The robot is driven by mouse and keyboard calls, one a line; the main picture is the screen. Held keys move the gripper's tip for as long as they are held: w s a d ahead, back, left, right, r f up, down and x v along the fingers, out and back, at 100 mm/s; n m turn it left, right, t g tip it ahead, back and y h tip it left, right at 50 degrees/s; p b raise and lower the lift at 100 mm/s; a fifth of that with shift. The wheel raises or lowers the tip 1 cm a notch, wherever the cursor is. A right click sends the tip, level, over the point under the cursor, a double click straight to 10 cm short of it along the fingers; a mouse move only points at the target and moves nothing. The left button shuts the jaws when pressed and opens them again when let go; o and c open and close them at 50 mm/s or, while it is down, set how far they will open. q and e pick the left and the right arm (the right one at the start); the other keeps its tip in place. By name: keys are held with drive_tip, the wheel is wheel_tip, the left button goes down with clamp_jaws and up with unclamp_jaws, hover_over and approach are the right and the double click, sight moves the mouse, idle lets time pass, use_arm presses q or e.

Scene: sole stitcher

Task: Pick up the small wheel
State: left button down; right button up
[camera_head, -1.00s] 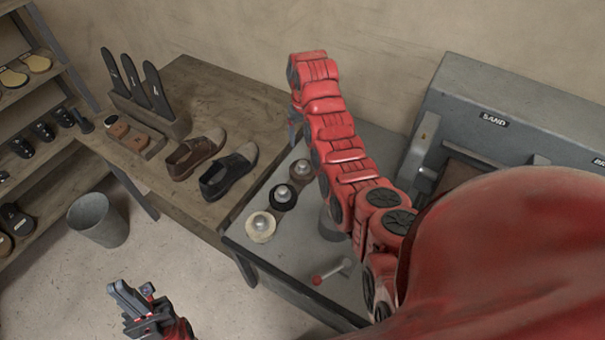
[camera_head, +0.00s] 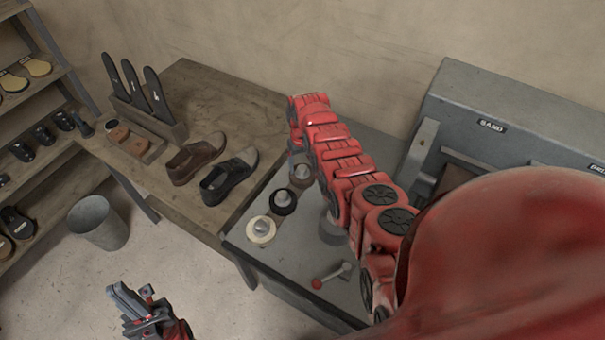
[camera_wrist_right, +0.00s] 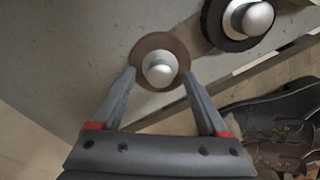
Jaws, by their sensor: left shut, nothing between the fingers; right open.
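Three round wheels with silver knobs stand in a row on the grey machine top (camera_head: 262,258): a cream one (camera_head: 261,230), a black one (camera_head: 283,200) and a brown one (camera_head: 301,174). The brown wheel looks smaller than the black wheel (camera_wrist_right: 213,22) in the right wrist view. My right gripper (camera_wrist_right: 159,73) is open, with its fingertips at either side of the brown wheel (camera_wrist_right: 152,42) and its knob between them. I cannot tell whether they touch it. My left gripper (camera_head: 128,297) is shut and empty, over the floor at the lower left.
A wooden bench (camera_head: 200,78) holds a brown shoe (camera_head: 193,160), a black shoe (camera_head: 229,177) and a rack of dark soles (camera_head: 150,118). A red-knobbed lever (camera_head: 330,276) sits on the machine top. A bin (camera_head: 98,225) stands on the floor. A sanding machine (camera_head: 500,110) is at the right.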

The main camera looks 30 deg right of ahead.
drive_tip(key=shift+f, duration=0.7)
drive_tip(key=shift+c, duration=0.4)
clamp_jaws()
